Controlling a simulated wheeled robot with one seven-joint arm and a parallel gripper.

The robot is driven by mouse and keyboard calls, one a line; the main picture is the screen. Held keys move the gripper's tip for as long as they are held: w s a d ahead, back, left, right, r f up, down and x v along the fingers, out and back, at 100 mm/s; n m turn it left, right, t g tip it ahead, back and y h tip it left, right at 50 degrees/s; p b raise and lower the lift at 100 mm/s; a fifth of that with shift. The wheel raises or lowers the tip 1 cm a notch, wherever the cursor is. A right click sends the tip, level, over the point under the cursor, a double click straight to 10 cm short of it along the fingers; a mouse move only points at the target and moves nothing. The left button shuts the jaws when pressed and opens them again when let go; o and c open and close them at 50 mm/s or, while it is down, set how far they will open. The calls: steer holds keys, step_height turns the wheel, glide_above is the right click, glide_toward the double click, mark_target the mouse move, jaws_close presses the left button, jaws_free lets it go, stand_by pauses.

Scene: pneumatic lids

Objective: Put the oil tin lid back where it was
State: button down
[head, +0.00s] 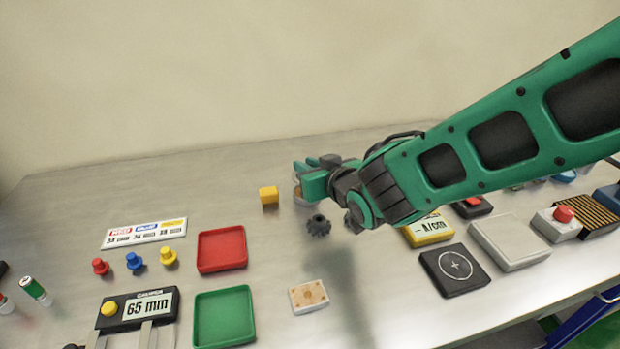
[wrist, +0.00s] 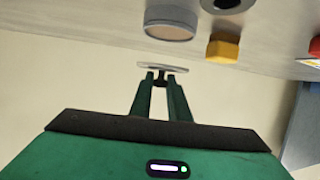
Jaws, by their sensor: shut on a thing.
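The oil tin lid (wrist: 152,66) is a thin pale grey disc, seen nearly edge-on in the wrist view. My gripper (wrist: 160,76) is shut on its small dark knob. The oil tin (wrist: 171,16) is a short grey cylinder with a brownish round top face, and the lid is apart from it in this view. In the head view my gripper (head: 311,174) is over the far middle of the table, and only a small part of the tin (head: 300,198) shows beneath it. The lid is mostly hidden there.
Red (head: 221,250) and green (head: 224,316) trays lie at the front left. The table's far left (head: 100,195) is clear.

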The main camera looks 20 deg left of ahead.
steer(key=shift+f, duration=1.75)
steer(key=shift+f, duration=0.1)
steer(key=shift+f, duration=0.15)
steer(key=c, duration=1.7)
jaws_free()
steer(key=shift+o, duration=0.2)
steer(key=shift+r, duration=0.35)
steer(key=v, duration=1.2)
